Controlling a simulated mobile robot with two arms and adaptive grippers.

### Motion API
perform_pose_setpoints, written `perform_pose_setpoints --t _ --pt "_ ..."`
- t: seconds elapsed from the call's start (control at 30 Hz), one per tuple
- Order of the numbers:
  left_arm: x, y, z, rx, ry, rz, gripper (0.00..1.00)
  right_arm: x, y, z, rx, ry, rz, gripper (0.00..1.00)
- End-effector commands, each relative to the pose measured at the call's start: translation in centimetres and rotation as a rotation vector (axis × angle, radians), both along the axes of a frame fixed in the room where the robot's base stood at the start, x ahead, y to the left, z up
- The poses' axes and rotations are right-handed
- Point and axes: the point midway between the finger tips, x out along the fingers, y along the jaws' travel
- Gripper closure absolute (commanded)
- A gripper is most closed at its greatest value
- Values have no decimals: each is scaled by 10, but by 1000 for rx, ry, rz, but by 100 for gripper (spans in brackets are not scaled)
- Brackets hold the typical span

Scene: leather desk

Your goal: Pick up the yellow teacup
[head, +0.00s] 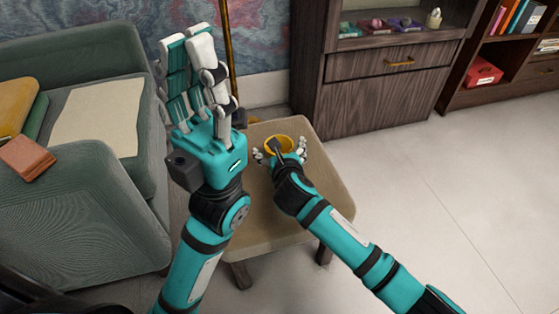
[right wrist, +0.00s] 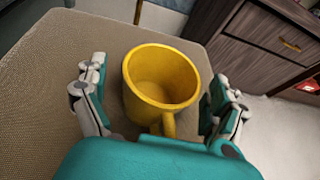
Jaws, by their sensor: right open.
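A yellow teacup (head: 280,145) stands upright on the tan padded seat of a low stool (head: 230,215). My right gripper (head: 281,148) reaches over the stool to the cup. In the right wrist view the yellow teacup (right wrist: 155,85) sits between the spread fingers of my right gripper (right wrist: 158,105), with its handle toward the palm. The fingers stand on both sides of the cup with visible gaps and are open. The cup looks empty inside. My left gripper (head: 190,75) is raised in the air left of the stool, empty, with its fingers extended upward.
A grey-green armchair (head: 70,200) with cushions and a brown book (head: 27,157) stands at left. A dark wooden cabinet (head: 375,95) stands behind the stool, and a bookshelf (head: 485,65) at the back right. The pale floor (head: 460,190) at right is clear.

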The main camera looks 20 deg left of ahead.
Motion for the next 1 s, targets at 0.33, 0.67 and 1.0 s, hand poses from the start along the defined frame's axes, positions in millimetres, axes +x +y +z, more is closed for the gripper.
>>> perform_pose_setpoints --t 0.33,0.67,1.0 --pt "0 0 1 1 -1 0 100 1 0 1 1 0 0 19" --pt "0 0 1 1 -1 0 100 0 0 0 1 0 0 62" --pt "0 0 3 0 -3 -1 100 0 0 3 2 0 1 68"
